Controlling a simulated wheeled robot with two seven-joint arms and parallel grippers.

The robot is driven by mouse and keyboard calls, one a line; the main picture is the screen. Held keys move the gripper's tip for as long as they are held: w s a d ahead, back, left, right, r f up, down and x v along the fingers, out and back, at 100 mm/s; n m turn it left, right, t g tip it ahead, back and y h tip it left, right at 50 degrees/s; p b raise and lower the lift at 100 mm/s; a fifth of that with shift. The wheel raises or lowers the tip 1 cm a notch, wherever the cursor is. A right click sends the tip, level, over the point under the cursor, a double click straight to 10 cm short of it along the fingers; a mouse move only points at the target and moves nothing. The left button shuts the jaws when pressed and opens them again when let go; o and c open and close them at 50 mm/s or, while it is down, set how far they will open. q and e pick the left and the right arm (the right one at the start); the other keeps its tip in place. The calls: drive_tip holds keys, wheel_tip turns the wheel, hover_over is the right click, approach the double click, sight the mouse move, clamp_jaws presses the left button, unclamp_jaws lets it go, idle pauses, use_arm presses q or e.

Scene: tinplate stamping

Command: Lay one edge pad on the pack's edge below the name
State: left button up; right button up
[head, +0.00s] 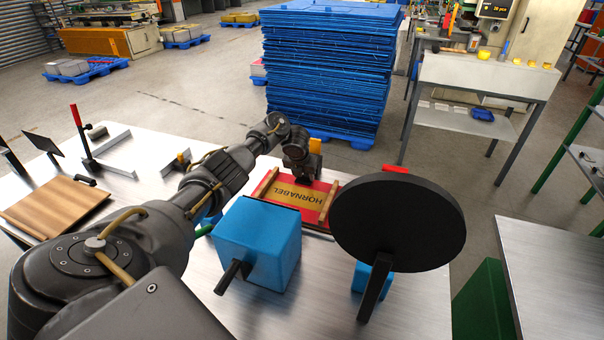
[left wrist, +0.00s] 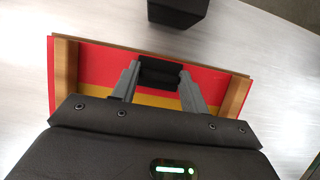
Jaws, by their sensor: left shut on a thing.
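The pack (head: 284,205) is a flat red and yellow sheet stack on the metal table. Its name HORNABEL reads upside down in the head view. Wooden strips lie along its left (head: 265,183) and right (head: 328,203) edges; the pack's red face (left wrist: 98,62) and both strips also show in the left wrist view. My left gripper (head: 303,178) is over the pack's far edge, pointing down. In the left wrist view its fingers (left wrist: 160,88) are shut on a small black piece (left wrist: 160,72), apparently an edge pad. Whether it touches the pack is unclear. My right gripper is not in view.
A blue box (head: 262,240) hides part of the pack's near side. A large black disc (head: 400,222) stands right of the pack. A black block (left wrist: 178,10) shows beyond the pack in the left wrist view. A wooden board (head: 55,207) lies on the left.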

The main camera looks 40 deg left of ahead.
use_arm(q)
drive_tip(key=shift+s+r, duration=0.1)
drive_tip(key=o, duration=1)
drive_tip(key=shift+f, duration=0.2)
drive_tip(key=shift+o, duration=0.2)
